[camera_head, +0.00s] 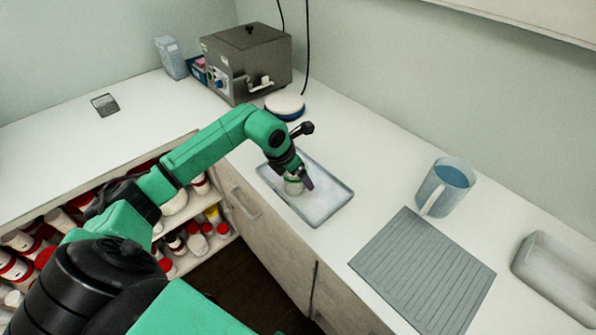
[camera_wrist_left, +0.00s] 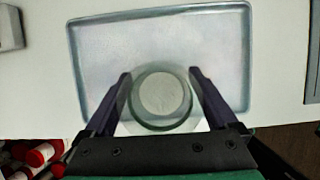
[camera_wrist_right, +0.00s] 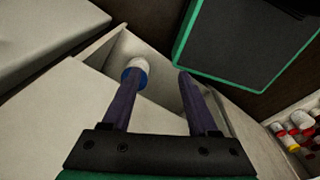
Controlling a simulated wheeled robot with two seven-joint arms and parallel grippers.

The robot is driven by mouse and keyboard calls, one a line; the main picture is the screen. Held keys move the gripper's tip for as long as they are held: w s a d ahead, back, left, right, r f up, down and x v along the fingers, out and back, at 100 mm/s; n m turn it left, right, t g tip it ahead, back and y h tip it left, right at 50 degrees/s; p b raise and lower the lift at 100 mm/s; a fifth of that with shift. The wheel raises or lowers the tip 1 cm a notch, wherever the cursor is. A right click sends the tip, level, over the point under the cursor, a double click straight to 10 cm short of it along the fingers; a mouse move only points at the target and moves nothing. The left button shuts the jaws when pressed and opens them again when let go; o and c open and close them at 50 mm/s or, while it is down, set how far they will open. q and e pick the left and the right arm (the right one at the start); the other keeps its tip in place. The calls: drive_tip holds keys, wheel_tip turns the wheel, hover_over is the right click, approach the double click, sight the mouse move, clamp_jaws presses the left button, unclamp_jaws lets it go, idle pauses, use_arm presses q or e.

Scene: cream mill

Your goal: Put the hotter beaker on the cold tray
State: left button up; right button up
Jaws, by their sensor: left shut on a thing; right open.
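The pale tray (camera_head: 335,205), with a raised rim, lies on the white counter; I take it for the cold tray. My left gripper (camera_head: 297,180) is shut on a clear glass beaker (camera_head: 292,187) over the tray's near-left part. In the left wrist view the beaker (camera_wrist_left: 160,97) is between the fingers, its round mouth facing the camera, with the tray (camera_wrist_left: 160,13) behind it. I cannot tell whether its base touches the tray. My right gripper (camera_wrist_right: 157,78) is open and empty, and out of the head view. No other small beaker or temperature reading is clear.
A blue-grey pitcher (camera_head: 446,188) stands right of the tray, behind a ridged grey mat (camera_head: 425,270). A shallow pale container (camera_head: 555,272) is far right. A steel machine (camera_head: 245,62) and a white-topped round thing (camera_head: 285,105) stand behind. Shelves of red-lidded jars (camera_head: 195,238) are below.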

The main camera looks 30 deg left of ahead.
use_arm(q)
drive_tip(key=shift+f, duration=0.2)
drive_tip(key=o, duration=1.1)
drive_tip(key=shift+o, duration=0.2)
drive_tip(key=shift+r, duration=0.3)
drive_tip(key=shift+a+r, duration=0.1)
drive_tip(key=shift+r, duration=0.2)
drive_tip(key=b+v, duration=0.3)
drive_tip(key=v, duration=0.8)
drive_tip(key=shift+s+r, duration=0.1)
